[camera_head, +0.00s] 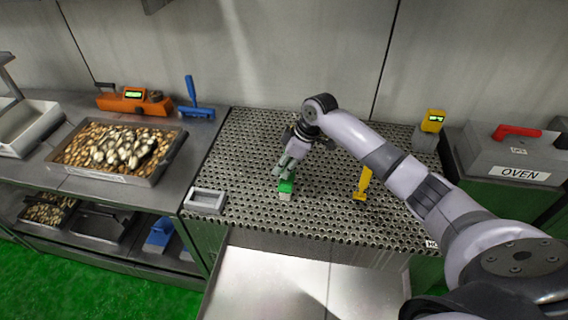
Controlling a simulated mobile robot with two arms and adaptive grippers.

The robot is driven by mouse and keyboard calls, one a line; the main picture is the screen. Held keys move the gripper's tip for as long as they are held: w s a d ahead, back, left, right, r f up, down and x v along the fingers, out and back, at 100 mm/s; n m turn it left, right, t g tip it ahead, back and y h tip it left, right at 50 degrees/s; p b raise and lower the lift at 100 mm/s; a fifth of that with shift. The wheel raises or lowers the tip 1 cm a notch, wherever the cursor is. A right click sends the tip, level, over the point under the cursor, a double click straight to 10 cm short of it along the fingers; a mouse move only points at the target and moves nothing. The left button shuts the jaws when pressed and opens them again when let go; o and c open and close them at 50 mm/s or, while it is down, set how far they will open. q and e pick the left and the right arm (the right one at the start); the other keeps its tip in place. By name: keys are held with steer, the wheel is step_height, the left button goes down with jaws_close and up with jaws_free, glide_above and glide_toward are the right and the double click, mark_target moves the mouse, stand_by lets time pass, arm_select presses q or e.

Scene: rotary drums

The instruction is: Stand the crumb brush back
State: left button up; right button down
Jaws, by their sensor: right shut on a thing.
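My right gripper (287,172) reaches down over the perforated metal top (320,215), shut on a green brush-like thing (286,187) with a pale lower part. The fingers cover its upper part, and I cannot tell whether its bottom touches the top. A small grey open-topped holder (205,201) sits at the left front corner of the perforated top, left of the green thing. My left gripper is not in view.
A yellow tool (362,183) stands right of the gripper, under my arm. A yellow device (432,121) stands at the back right. On the left counter are a tray of browned pieces (118,177), an orange device (134,100) and a blue brush (194,100). An OVEN-labelled box (510,158) is right.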

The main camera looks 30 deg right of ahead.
steer(key=shift+f, duration=0.1)
steer(key=c, duration=1.4)
jaws_free()
steer(key=b+v, duration=0.2)
steer(key=v, duration=1)
